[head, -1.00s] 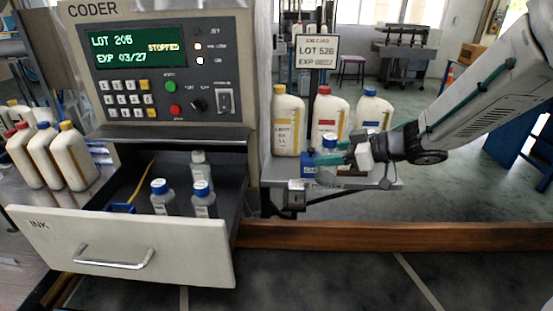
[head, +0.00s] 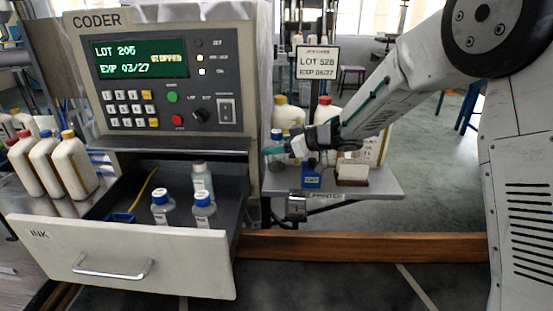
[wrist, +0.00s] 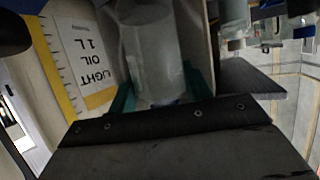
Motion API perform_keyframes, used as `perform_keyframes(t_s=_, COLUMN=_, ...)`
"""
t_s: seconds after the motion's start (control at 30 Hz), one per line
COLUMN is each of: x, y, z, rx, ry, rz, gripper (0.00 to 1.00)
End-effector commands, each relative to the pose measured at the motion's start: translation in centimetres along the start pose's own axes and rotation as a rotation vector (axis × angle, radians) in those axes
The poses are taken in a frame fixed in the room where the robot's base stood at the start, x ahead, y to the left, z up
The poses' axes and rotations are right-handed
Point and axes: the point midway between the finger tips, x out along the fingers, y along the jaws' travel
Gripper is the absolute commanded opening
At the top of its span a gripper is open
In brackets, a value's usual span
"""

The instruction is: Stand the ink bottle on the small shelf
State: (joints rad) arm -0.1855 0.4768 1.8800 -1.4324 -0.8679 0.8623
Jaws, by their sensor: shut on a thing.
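The ink bottle, with a blue cap (head: 277,134) and a pale clear body, is held upright in my gripper (head: 276,149) at the left end of the small grey shelf (head: 384,188). In the wrist view my teal fingers (wrist: 157,92) are shut on the sides of the bottle (wrist: 150,50). Its base is hard to make out, so I cannot tell whether it touches the shelf. A jug labelled LIGHT OIL 1 L (wrist: 90,60) stands close beside the bottle in the wrist view.
A blue block (head: 311,178) and a dark-and-white box (head: 352,172) sit on the shelf. Oil jugs (head: 288,113) stand behind, partly hidden by my arm. The open INK drawer (head: 120,258) at left holds several bottles (head: 203,208). The coder (head: 165,75) stands above it.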

Motion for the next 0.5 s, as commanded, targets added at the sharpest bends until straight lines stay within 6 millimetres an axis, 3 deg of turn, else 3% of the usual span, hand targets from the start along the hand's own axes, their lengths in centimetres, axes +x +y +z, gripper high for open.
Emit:
perform_keyframes(t_s=0.17, x=0.5, y=-0.1, z=1.0, rx=-0.001, ry=0.0, rz=-0.002, gripper=0.23)
perform_keyframes(t_s=0.37, x=1.6, y=-0.1, z=3.7, rx=0.002, ry=-0.001, rz=-0.002, gripper=0.23)
perform_keyframes(t_s=0.5, x=2.0, y=0.1, z=3.9, rx=-0.002, ry=0.002, rz=-0.001, gripper=0.23)
